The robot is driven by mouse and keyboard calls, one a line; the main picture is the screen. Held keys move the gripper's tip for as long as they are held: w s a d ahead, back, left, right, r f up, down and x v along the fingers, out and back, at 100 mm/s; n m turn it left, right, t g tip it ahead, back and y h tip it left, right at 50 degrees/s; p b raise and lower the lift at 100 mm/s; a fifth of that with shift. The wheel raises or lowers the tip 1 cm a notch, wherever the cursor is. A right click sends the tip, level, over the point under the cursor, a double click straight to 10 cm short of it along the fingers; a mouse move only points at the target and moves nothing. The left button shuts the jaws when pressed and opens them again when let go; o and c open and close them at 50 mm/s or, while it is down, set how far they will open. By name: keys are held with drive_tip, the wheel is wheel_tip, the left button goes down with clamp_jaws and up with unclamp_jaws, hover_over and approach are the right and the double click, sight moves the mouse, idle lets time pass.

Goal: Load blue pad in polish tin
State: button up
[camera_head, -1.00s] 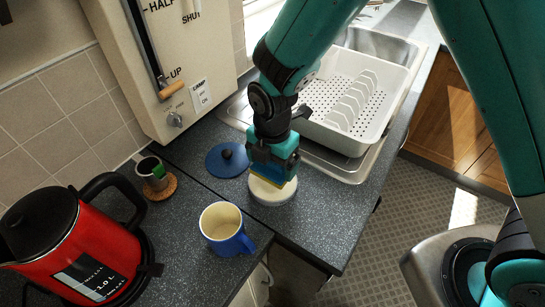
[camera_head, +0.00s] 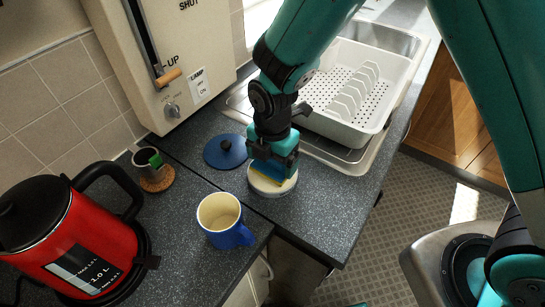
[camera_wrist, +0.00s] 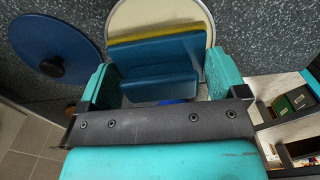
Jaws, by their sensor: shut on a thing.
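My gripper (camera_head: 274,158) is shut on the blue pad (camera_head: 268,169), with a finger at each end of it. In the wrist view the blue pad (camera_wrist: 158,70) has a yellow layer along its far edge. The round cream polish tin (camera_head: 262,190) stands uncovered on the dark counter, directly under the pad. The tin (camera_wrist: 165,12) also shows behind the pad in the wrist view. The pad and gripper hide part of its inside, and I cannot tell whether the pad touches it. A blue lid with a black knob (camera_head: 225,152) lies left of the tin.
A blue mug (camera_head: 232,239) stands in front of the tin. A white dish rack (camera_head: 345,122) stands behind right. The counter edge is close on the right.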

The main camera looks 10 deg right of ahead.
drive_tip(key=shift+f+b, duration=0.3)
drive_tip(key=shift+f, duration=0.3)
idle(1.1)
wheel_tip(320, 180, up, 7)
drive_tip(key=p, duration=0.5)
drive_tip(key=shift+r+p, duration=0.1)
drive_tip(key=shift+p, duration=0.3)
idle(0.6)
